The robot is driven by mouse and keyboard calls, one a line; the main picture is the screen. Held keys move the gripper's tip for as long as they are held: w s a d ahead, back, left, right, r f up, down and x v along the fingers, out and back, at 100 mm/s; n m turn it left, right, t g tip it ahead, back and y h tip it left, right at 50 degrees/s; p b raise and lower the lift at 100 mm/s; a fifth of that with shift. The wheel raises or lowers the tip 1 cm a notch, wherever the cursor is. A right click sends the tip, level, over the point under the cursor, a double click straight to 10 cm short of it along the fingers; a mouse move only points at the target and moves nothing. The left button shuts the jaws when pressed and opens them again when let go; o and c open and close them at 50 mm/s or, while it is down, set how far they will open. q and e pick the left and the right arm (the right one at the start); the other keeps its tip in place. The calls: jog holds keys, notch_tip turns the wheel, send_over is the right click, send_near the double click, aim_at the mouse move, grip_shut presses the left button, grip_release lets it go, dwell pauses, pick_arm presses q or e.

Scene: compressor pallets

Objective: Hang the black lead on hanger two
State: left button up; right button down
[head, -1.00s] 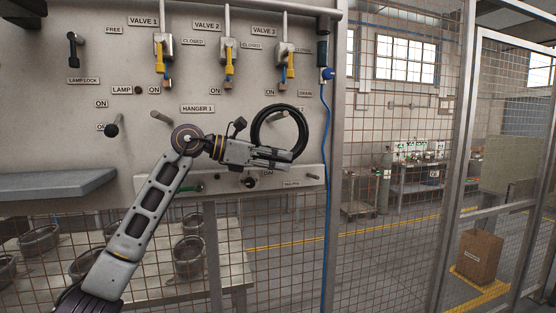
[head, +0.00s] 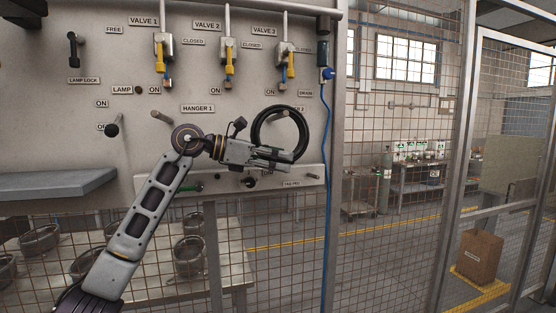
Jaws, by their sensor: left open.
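The black lead (head: 303,128) is a round coil against the panel at the right, upright. My left gripper (head: 289,160) is at the coil's lower part, with its jaws apart and its fingers in front of the panel. The coil covers most of the hanger two label (head: 301,109). My right gripper is not in view.
Valve handles with yellow grips (head: 229,65) hang above. A blue cable (head: 325,150) runs down right of the coil. A ledge with small fittings (head: 310,178) lies just below the gripper. A grey shelf (head: 55,185) juts out at the left. Mesh fencing stands at the right.

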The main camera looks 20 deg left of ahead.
pick_arm(q)
jog(key=shift+a, duration=0.1)
jog(key=v, duration=0.8)
jog(key=shift+r, duration=0.25)
dwell(0.5)
jog(key=shift+f, duration=0.15)
